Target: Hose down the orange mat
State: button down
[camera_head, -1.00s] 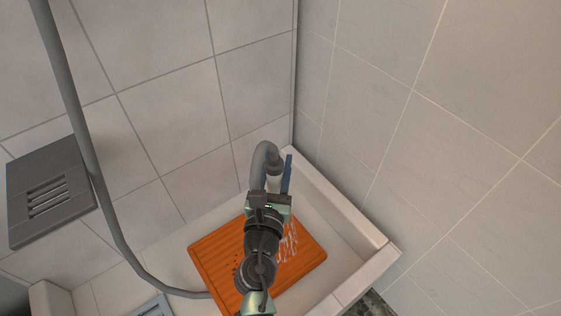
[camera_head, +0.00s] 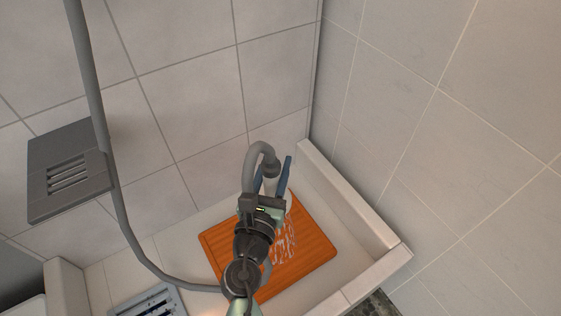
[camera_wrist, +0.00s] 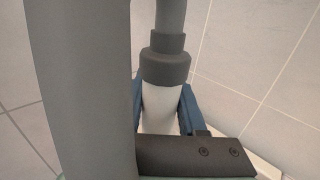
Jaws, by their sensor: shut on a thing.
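The orange ribbed mat (camera_head: 308,256) lies flat in the pale wash basin, partly hidden under my arm. My gripper (camera_head: 272,176) is above the mat's far edge, its two blue fingers shut on a white spray handle (camera_head: 270,186) with a grey collar. The handle also shows between the fingers in the wrist view (camera_wrist: 160,106). A grey hose (camera_head: 107,150) hangs down the left, and a bent grey piece loops from the handle's top. White streaks of water (camera_head: 287,240) show over the mat, right of my arm. The spray outlet is hidden.
The basin's raised rim (camera_head: 352,203) runs along the right, close to the tiled wall (camera_head: 450,130). A grey slotted box (camera_head: 70,172) is on the left wall. A grey drain-like tray (camera_head: 150,303) lies at the lower left.

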jog(key=s+a, duration=0.5)
jog(key=a, duration=0.2)
jog(key=shift+s+a, duration=0.25)
jog(key=shift+a, duration=0.05)
dwell(1.2)
jog(key=shift+s+a+r, duration=0.1)
dwell(0.4)
